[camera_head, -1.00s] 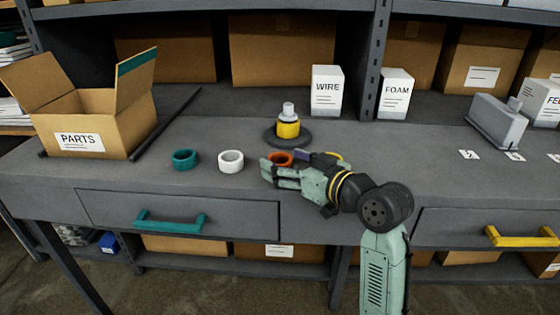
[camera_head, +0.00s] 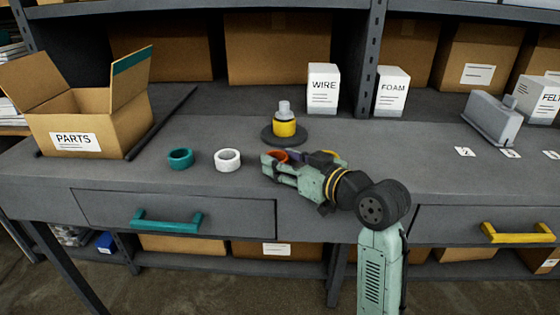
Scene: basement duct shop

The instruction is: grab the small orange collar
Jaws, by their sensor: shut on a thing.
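The small orange collar (camera_head: 283,154) is a short ring at the bench's middle front, partly hidden by the fingers. My gripper (camera_head: 272,162) reaches in from the right and is shut on the orange collar. I cannot tell whether the collar rests on the bench or is just off it.
A teal collar (camera_head: 181,158) and a white collar (camera_head: 228,159) stand to the left. Behind is a yellow and grey post on a dark round base (camera_head: 284,134). A yellow ring (camera_head: 334,156) is partly hidden behind my gripper. An open PARTS box (camera_head: 98,128) stands at left.

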